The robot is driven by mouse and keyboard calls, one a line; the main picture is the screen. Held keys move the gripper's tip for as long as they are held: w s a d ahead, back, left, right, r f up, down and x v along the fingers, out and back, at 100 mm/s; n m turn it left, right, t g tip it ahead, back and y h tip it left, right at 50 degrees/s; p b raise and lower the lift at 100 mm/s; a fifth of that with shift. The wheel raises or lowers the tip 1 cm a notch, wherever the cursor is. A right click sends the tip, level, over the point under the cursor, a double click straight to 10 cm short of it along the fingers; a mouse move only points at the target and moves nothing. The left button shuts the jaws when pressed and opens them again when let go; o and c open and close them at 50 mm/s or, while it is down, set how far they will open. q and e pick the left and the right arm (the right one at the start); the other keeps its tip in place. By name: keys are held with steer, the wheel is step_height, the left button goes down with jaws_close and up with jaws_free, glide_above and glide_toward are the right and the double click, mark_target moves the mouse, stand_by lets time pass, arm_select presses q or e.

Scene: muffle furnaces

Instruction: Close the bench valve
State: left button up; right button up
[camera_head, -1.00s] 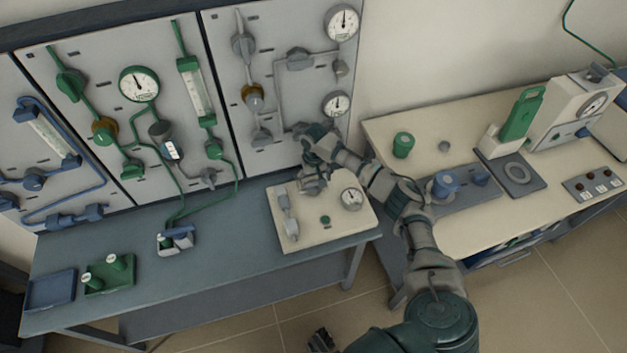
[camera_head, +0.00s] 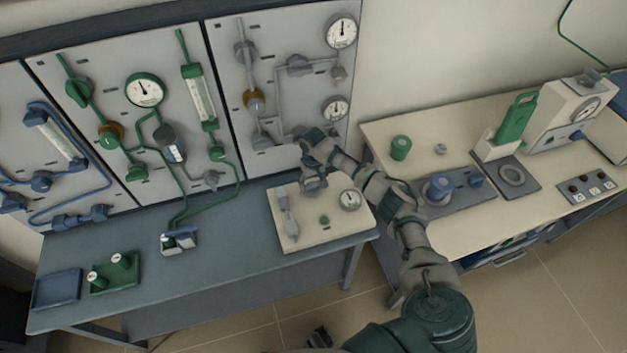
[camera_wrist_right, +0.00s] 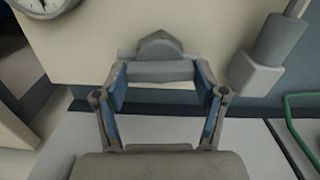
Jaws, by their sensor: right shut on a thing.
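The bench valve sits on a cream board (camera_head: 330,232) on the blue-grey bench. My right gripper (camera_head: 314,183) reaches down to the back of this board and hides most of the valve in the head view. In the right wrist view the two fingers of my right gripper (camera_wrist_right: 161,76) are shut on the valve's grey bar-shaped handle (camera_wrist_right: 160,70), one at each end. A pointed grey part shows just beyond the bar. A dark piece at the bottom edge of the head view, which looks like my left gripper (camera_head: 320,338), is mostly cut off.
The board also carries a round gauge (camera_head: 350,200), a green knob (camera_head: 324,219) and a grey fitting (camera_head: 288,215). A piped wall panel (camera_head: 282,125) stands close behind. Green and blue trays (camera_head: 57,289) lie at the bench's left end.

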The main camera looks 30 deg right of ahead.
steer(key=n+p, duration=0.3)
steer(key=p, duration=0.1)
steer(key=shift+s, duration=0.1)
steer(key=shift+n, duration=0.6)
steer(key=shift+n+p, duration=0.55)
steer(key=shift+n, duration=0.35)
steer(key=n, duration=0.3)
steer(key=shift+n+p, duration=0.3)
steer(key=shift+p, duration=0.05)
steer(key=n, duration=0.3)
steer(key=shift+n, duration=0.3)
arm_select(q)
steer(key=s+a+f, duration=0.1)
steer(key=s+a, duration=0.1)
steer(key=s, duration=0.9)
steer(key=shift+s+a+f+g, duration=0.2)
steer(key=shift+s+a+g, duration=0.05)
steer(key=shift+s+g, duration=0.05)
arm_select(e)
steer(key=shift+n, duration=1.7)
